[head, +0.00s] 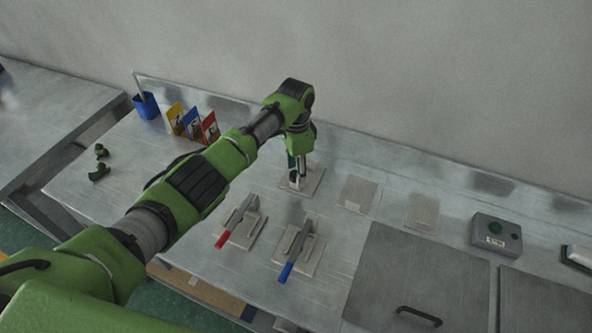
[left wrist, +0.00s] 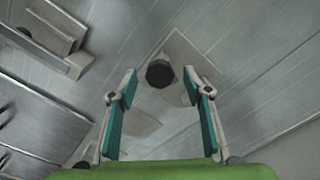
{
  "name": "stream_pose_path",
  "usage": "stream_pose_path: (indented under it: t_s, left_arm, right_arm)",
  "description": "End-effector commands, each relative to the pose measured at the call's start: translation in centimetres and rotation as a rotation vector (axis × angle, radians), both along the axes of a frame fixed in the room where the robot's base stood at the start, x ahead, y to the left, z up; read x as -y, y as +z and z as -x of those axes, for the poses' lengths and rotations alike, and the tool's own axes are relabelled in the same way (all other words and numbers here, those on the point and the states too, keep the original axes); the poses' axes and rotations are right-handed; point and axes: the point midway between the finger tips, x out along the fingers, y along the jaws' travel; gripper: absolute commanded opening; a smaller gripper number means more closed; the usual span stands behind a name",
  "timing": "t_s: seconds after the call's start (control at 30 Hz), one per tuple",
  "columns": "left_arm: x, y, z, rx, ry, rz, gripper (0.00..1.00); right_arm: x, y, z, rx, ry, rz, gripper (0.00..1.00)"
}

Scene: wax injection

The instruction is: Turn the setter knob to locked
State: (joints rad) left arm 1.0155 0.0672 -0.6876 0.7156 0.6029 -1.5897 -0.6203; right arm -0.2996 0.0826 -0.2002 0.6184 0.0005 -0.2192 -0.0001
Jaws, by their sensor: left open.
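The setter knob (left wrist: 160,73) is a dark round knob on a pale square plate (left wrist: 178,50). In the head view the plate (head: 313,182) lies on the metal bench, with the knob mostly hidden by my gripper. My left gripper (head: 298,174) points down over it. In the left wrist view my left gripper (left wrist: 160,82) is open, its teal-padded fingers on either side of the knob with gaps. I cannot tell whether the fingers are at the knob's height. No lock marking is readable. My right gripper is not in view.
A red-handled lever (head: 237,222) and a blue-handled lever (head: 299,250) stand on plates in front. A grey box with a green button (head: 496,236) is at the right. Coloured cards (head: 192,122), a blue cup (head: 146,105) and green pieces (head: 99,172) are at the left.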

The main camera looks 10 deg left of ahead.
Motion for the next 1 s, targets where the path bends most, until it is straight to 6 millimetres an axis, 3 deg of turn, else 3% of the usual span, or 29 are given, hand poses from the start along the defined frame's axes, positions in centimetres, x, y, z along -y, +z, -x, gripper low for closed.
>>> stream_pose_path:
  t_s: [0.5, 0.7, 1.0]
  left_arm:
    - [0.0, 9.8, -0.1, 0.004, -0.001, 0.000, 0.45]
    - [0.0, 11.4, -0.1, 0.002, 0.000, 0.000, 0.45]
    - [0.0, 11.6, 0.0, 0.001, 0.000, 0.000, 0.45]
  right_arm:
    - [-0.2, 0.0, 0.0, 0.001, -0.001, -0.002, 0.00]
    - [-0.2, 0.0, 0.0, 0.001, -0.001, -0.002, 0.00]
    - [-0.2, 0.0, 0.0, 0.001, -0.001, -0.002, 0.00]
